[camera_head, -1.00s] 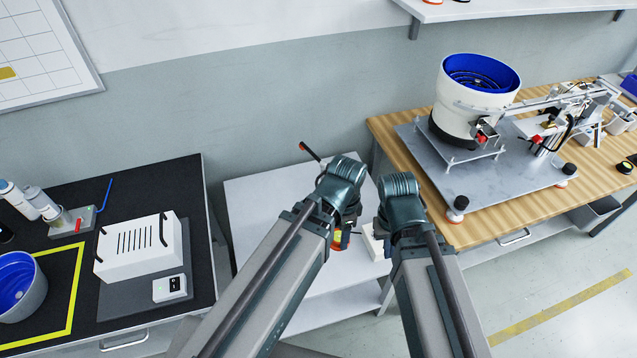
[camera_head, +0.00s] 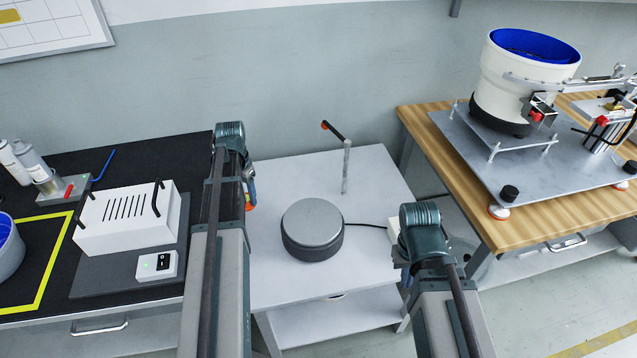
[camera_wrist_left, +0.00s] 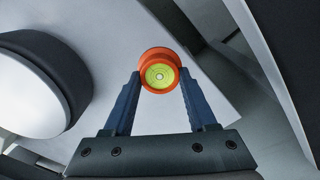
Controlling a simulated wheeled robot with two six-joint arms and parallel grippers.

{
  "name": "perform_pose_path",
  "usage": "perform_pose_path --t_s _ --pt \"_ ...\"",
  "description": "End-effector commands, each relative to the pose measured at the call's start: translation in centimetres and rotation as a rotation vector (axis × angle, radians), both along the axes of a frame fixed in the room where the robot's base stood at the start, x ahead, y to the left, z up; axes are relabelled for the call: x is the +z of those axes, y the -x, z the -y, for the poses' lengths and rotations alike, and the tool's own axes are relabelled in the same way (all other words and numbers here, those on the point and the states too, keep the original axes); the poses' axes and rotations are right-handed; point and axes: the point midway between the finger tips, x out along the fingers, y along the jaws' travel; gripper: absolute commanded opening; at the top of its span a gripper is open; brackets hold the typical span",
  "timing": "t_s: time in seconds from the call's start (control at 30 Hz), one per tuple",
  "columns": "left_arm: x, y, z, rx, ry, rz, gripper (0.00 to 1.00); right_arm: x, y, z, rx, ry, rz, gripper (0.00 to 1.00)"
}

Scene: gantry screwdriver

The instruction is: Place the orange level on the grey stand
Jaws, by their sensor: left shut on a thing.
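The orange level (camera_wrist_left: 147,58), a small round piece with a yellow-green bubble window, is held between the blue fingertips of my left gripper (camera_wrist_left: 160,82). In the head view a sliver of the level (camera_head: 249,205) shows beside my left arm, above the left side of the white table. The round grey stand (camera_head: 312,222), with a dark side, sits on that table to the right of the level and apart from it. It also shows at the left of the left wrist view (camera_wrist_left: 28,88). My right gripper (camera_head: 420,228) is right of the stand; its fingers are hidden.
The white table (camera_head: 375,180) carries a thin upright post (camera_head: 346,168) with a red-tipped black handle behind the stand. A black cable runs right from the stand. A black bench (camera_head: 125,195) with a white box is left; a wooden table (camera_head: 455,165) with a feeder bowl is right.

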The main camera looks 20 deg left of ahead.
Motion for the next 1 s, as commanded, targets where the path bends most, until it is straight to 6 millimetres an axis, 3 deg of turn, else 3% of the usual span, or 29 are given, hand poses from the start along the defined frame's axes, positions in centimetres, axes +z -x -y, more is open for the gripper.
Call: perform_pose_path --t_s 0.27,0.37,0.8,1.0 --pt "-0.4 -0.3 -1.1 0.023 0.0 0.0 0.0 -0.4 0.0 0.0 0.0 0.0 0.0 0.0" --pt "-0.6 -2.0 -1.1 0.02 0.0 0.0 0.0 -0.6 0.0 0.0 0.0 0.0 0.0 0.0" --pt "-1.7 -13.1 -0.3 0.02 0.0 0.0 0.0 -1.7 0.0 0.0 0.0 0.0 0.0 0.0" --pt "-1.9 -15.5 -0.1 0.021 0.0 0.0 0.0 -1.9 0.0 0.0 0.0 0.0 0.0 0.0"
